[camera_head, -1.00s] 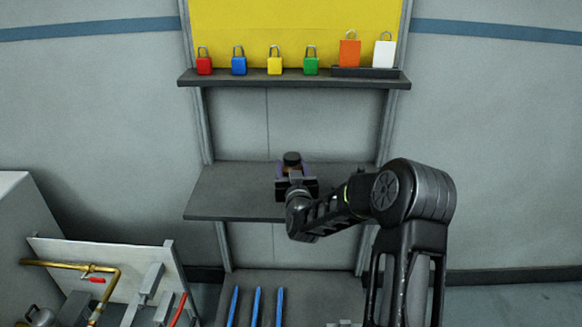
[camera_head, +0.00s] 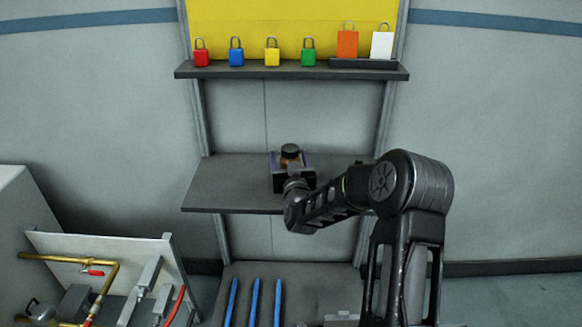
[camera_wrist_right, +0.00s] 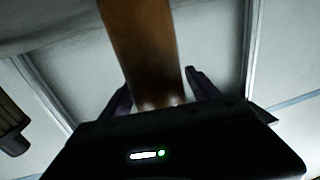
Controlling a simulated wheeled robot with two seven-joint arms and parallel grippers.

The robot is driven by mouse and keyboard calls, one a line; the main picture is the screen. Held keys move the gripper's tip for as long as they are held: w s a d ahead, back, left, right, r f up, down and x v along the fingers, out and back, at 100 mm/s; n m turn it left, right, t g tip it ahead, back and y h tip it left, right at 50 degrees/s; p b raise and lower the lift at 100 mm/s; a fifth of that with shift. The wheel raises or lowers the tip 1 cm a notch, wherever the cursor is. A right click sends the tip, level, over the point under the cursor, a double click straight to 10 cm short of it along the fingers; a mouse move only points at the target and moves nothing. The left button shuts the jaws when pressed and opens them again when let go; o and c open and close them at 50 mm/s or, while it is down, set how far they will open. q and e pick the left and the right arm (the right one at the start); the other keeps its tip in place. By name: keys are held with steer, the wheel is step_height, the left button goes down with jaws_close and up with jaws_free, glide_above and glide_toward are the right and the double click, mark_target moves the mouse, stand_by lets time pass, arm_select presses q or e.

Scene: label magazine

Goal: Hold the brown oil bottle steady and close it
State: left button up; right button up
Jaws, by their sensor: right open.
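The brown oil bottle (camera_head: 290,162) stands upright at the middle shelf, with a dark round top (camera_head: 290,150) on it. My right gripper (camera_head: 291,158) reaches it from the front, its purple-edged fingers open on either side of the bottle. In the right wrist view the brown bottle body (camera_wrist_right: 145,50) rises between the two spread fingers (camera_wrist_right: 160,88). I cannot tell if either finger touches it. The gripper hides the bottle's lower front in the head view. My left gripper is in neither view.
The middle shelf (camera_head: 225,185) is bare to the left of the bottle. An upper shelf (camera_head: 290,72) holds several coloured padlocks and two tags. Blue rods (camera_head: 254,300) lie on the lower surface. A pipe panel (camera_head: 100,250) stands at the lower left. A dark ribbed object (camera_wrist_right: 12,125) shows in the wrist view.

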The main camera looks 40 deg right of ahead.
steer(key=shift+s+a, duration=0.1)
steer(key=shift+s, duration=0.1)
steer(key=b+v, duration=0.1)
steer(key=v, duration=1)
steer(key=shift+s, duration=0.25)
steer(key=shift+a, duration=0.15)
